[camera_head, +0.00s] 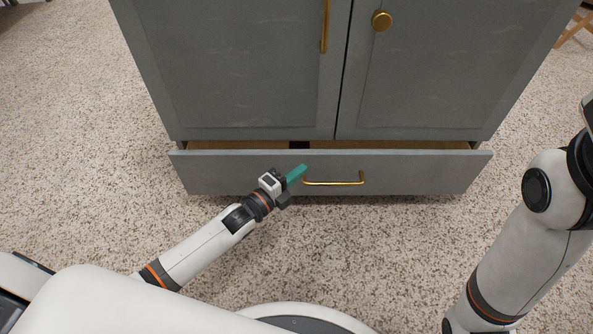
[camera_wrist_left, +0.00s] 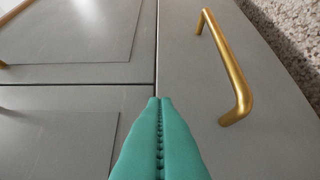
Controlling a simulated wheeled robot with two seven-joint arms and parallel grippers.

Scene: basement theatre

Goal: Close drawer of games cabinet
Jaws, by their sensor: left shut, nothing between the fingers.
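The grey games cabinet (camera_head: 240,70) stands ahead with its two doors shut. Its wide bottom drawer (camera_head: 420,171) is partly open, and a strip of wooden interior shows above the front. A brass bar handle (camera_head: 333,183) is on the drawer front; it also shows in the left wrist view (camera_wrist_left: 228,70). My left gripper (camera_head: 303,168) has teal fingers and is shut and empty. Its tips are at the drawer front, just left of and above the handle; I cannot tell whether they touch. In the left wrist view the closed fingertips (camera_wrist_left: 160,100) point at the drawer's upper edge.
Speckled carpet (camera_head: 90,140) lies clear around the cabinet. Wooden legs (camera_head: 575,30) show at the top right. My right arm is at the right edge, its gripper out of frame.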

